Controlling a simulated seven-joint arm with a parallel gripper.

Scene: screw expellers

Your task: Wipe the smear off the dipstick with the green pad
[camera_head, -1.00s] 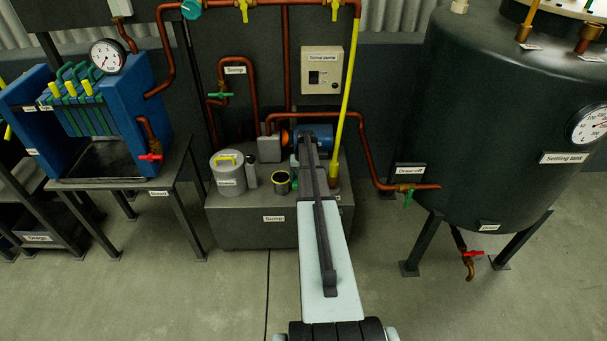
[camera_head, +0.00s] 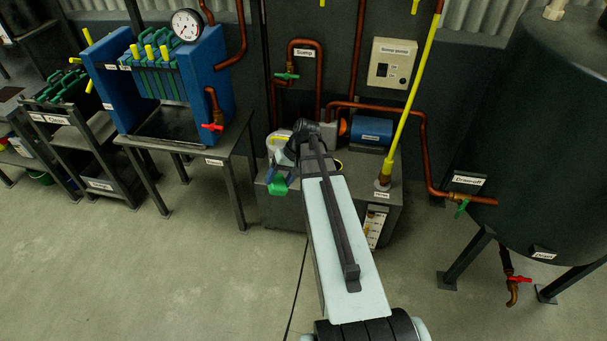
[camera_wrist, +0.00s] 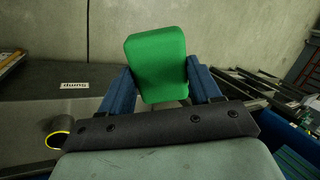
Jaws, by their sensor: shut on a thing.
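My gripper (camera_head: 281,178) is over the left part of the sump box in the head view, partly covered by my own arm. In the wrist view my gripper (camera_wrist: 162,84) has its two blue fingers closed on the sides of the green pad (camera_wrist: 157,58). The green pad (camera_head: 278,187) also shows in the head view, held in the air. A long yellow rod (camera_head: 408,105), which may be the dipstick, stands slanted on the right of the sump, well to the right of my gripper. I cannot make out a smear on it.
The sump (camera_head: 391,215) stands against the wall, with a blue pump motor (camera_head: 371,131) and copper pipes (camera_head: 424,150) close by. The blue press (camera_head: 203,75) is on the left, the settling tank (camera_head: 540,130) on the right. A yellow-rimmed opening (camera_wrist: 58,140) shows in the wrist view.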

